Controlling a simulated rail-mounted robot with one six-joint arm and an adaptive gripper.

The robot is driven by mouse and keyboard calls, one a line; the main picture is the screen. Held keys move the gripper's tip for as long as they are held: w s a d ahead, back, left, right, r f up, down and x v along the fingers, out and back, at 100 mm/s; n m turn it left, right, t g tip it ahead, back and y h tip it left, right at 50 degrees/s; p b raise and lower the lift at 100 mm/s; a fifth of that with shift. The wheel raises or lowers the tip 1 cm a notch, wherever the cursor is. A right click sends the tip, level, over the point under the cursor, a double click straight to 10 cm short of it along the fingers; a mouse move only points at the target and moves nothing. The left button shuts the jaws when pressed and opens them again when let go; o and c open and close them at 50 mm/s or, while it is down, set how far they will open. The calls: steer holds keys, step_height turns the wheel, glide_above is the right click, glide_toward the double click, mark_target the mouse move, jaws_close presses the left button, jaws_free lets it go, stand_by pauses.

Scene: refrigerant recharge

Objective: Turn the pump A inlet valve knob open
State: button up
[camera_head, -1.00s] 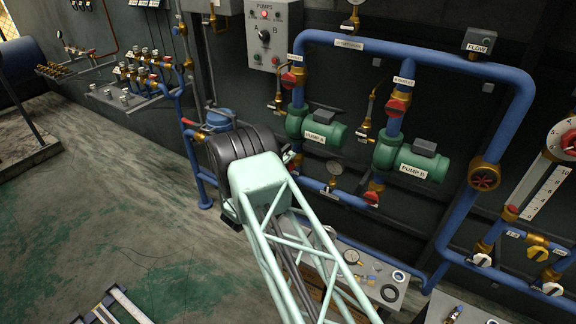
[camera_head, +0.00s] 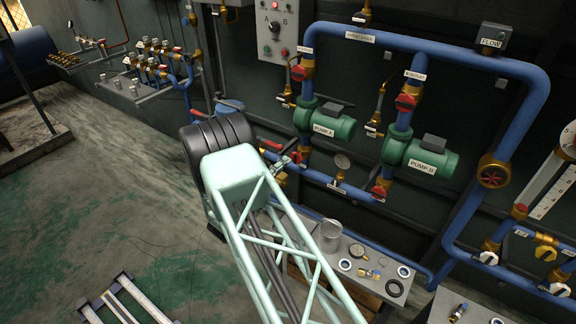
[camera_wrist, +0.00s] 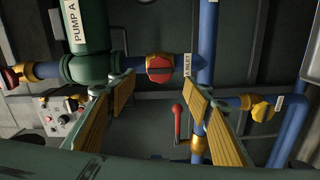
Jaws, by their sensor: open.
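Pump A (camera_head: 333,127) is a green pump on the blue wall piping in the head view; its green body (camera_wrist: 88,40) is at the upper left of the wrist view. The pump A inlet valve knob (camera_wrist: 160,68) is red with a dark bar across it, on a brass body beside the "A INLET" label (camera_wrist: 187,66). My gripper (camera_wrist: 158,84) is open and empty. Its two fingers, with tan pads, stand left and right of the knob in the picture; the knob appears between and beyond the tips. I see no contact. In the head view my arm partly hides the gripper.
A red lever handle (camera_wrist: 177,122) shows below the knob in the wrist view, near the right finger. A yellow valve knob (camera_wrist: 262,110) is at the right. Pump B (camera_head: 420,160) is right of pump A. A bench with gauges and fittings (camera_head: 362,262) is below.

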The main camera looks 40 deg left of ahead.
steer(key=shift+s+d, duration=0.2)
steer(key=shift+s, duration=0.95)
steer(key=shift+w+a, duration=0.1)
steer(key=shift+a, duration=0.05)
